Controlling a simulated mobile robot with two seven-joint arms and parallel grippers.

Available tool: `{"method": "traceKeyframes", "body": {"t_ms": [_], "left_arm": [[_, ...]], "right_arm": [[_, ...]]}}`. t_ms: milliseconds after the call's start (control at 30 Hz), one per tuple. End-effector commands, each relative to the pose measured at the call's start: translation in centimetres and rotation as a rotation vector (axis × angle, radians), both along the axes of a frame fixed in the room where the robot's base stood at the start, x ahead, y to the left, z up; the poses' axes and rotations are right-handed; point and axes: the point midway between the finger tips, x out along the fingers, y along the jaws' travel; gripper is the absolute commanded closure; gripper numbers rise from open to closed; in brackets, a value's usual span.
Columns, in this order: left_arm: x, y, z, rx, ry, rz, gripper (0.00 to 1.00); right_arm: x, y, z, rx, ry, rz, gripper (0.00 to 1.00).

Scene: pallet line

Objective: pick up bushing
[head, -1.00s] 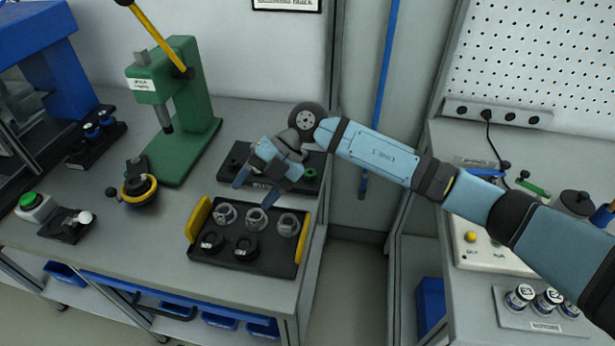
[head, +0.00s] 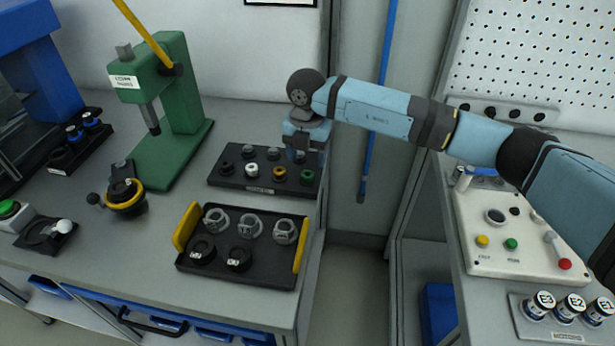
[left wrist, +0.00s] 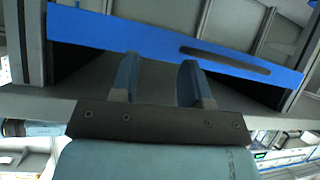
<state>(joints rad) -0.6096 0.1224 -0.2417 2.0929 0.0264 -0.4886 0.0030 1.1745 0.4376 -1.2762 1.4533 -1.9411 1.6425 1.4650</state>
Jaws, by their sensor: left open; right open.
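A black rack (head: 217,178) on the left bench holds small ring-like parts that look like the bushings: a black one (head: 226,168), a white one (head: 252,170), an orange one (head: 279,174) and a green one (head: 306,177). Grey parts stand behind them. My right gripper (head: 303,155) points down over the rack's right end, above and behind the green bushing; it is open, with its fingers partly hidden. I cannot tell whether it touches any part. My left gripper (left wrist: 158,82) is open and empty in the left wrist view, facing a blue panel.
A black tray (head: 230,274) with yellow handles holds grey housings and black rings in front of the rack. A green press (head: 182,90) stands to the left. A control box (head: 500,262) and labelled motors (head: 573,308) are on the right bench, across a gap.

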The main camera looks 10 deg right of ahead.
Motion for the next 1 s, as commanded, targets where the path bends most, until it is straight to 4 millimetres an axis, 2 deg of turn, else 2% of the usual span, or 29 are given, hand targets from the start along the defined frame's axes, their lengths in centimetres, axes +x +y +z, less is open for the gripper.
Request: {"method": "traceKeyframes", "body": {"t_ms": [167,467,700,767,933,1000], "left_arm": [[-0.1,0.0,-0.2,0.001,0.004,0.0,0.57],[-0.1,0.1,-0.4,0.004,0.005,-0.002,0.57],[0.0,0.2,-0.2,0.005,0.0,-0.003,0.57],[0.0,0.2,-0.1,0.006,-0.001,-0.004,0.57],[0.0,0.1,0.0,0.005,-0.003,-0.004,0.57],[0.0,0.1,0.0,0.005,-0.004,-0.004,0.57]], "right_arm": [[-0.1,0.0,-1.0,0.001,0.0,0.0,0.38],[-0.3,0.0,-5.1,0.001,0.002,-0.001,0.38],[-0.3,0.0,-5.4,0.002,0.0,0.0,0.38],[-0.3,0.0,-5.4,0.002,0.0,0.0,0.5],[-0.3,0.0,-5.4,0.002,0.0,0.0,0.89],[-0.3,0.0,-5.4,0.002,0.0,0.0,0.91]]}}
